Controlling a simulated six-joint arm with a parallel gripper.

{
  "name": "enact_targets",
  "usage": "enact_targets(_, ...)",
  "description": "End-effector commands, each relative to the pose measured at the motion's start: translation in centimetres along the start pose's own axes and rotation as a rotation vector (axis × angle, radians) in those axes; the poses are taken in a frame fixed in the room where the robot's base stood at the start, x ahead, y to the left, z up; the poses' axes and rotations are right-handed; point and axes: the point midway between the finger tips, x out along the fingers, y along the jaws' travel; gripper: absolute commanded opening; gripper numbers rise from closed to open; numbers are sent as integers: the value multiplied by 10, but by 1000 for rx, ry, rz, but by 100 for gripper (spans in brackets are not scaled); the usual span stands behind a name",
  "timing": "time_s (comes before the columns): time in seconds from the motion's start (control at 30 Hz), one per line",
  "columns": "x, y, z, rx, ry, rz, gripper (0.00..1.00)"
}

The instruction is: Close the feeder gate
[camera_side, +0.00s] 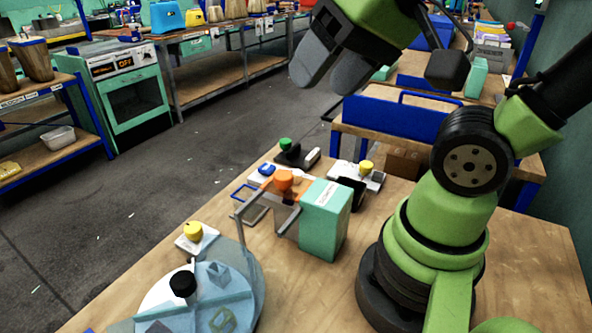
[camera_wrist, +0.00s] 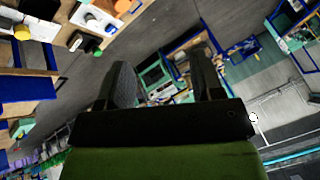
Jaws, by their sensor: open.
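My gripper (camera_side: 328,76) is high above the back of the wooden table in the side view, its two grey fingers apart with nothing between them. In the wrist view, the fingers of my gripper (camera_wrist: 163,70) also stand apart and empty. No part is clearly labelled as the feeder gate. A teal box (camera_side: 325,220) stands on the table, with an orange knob (camera_side: 284,180) on an orange piece and grey metal bars at its left. My gripper is well above these and touches neither. The gate's position, open or shut, cannot be told.
A pale blue round fixture (camera_side: 215,290) with a black knob (camera_side: 183,284) stands at the front left. Small bases carry a yellow knob (camera_side: 193,231), a green knob (camera_side: 285,144) and another yellow knob (camera_side: 366,167). The table's front right is bare. Blue-framed benches stand behind.

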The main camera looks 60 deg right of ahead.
Motion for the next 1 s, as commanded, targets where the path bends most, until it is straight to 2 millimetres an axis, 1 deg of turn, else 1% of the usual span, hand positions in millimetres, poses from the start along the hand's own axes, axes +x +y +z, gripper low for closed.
enact_targets(0.03,7,2,-11,45,-22,35,60)
enact_targets(0.17,32,15,-44,192,-74,136,60)
enact_targets(0.2,42,20,-55,240,-90,168,60)
enact_targets(0.27,57,31,-68,312,-113,214,60)
enact_targets(0.37,85,53,-88,432,-151,291,60)
enact_targets(0.4,97,64,-94,479,-165,322,60)
enact_targets(0.47,116,81,-102,548,-187,367,60)
enact_targets(0.5,129,93,-105,594,-200,395,60)
enact_targets(0.6,157,123,-108,698,-232,460,60)
enact_targets(0.73,185,153,-105,795,-263,521,60)
enact_targets(0.83,197,167,-103,837,-274,547,60)
enact_targets(1.0,208,176,-97,858,-281,561,60)
